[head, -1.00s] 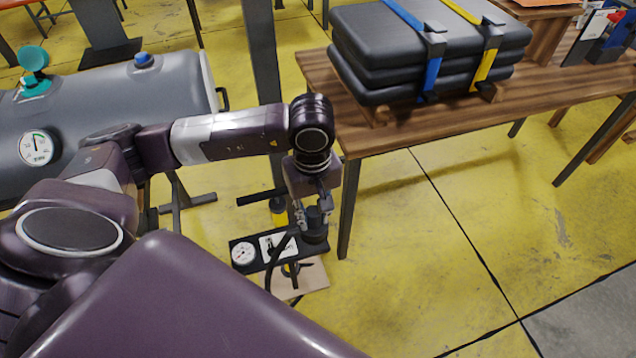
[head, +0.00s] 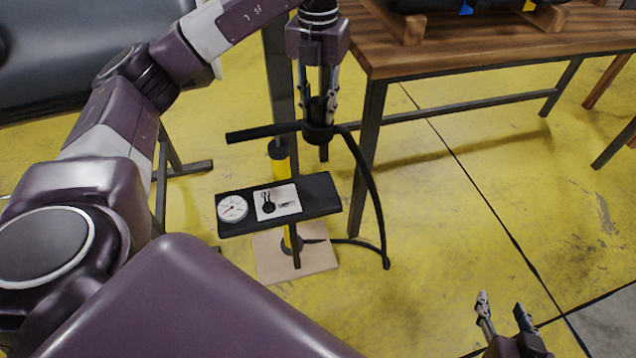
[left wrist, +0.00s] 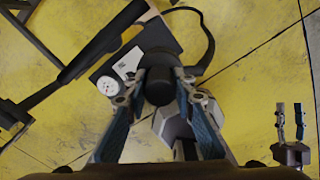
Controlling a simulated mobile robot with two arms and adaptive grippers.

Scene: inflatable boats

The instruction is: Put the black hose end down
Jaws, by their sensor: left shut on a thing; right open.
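My left gripper (head: 322,98) points down and is shut on the black hose end (head: 318,132), a short dark cylinder. The hose end also shows between the fingers in the left wrist view (left wrist: 158,86). It is held in the air, above and behind the pump's panel in the head view. The black hose (head: 372,190) curves from it down to the base of the yellow floor pump (head: 279,160). My right gripper (head: 505,318) is open and empty at the lower right; it also shows in the left wrist view (left wrist: 290,125).
The pump has a black handle bar (head: 262,132), a black panel (head: 318,193) with a white gauge (head: 232,208), and a wooden base (head: 318,257). A wooden table (head: 480,45) stands at the upper right, its leg (head: 365,160) near the hose. Yellow floor is clear at right.

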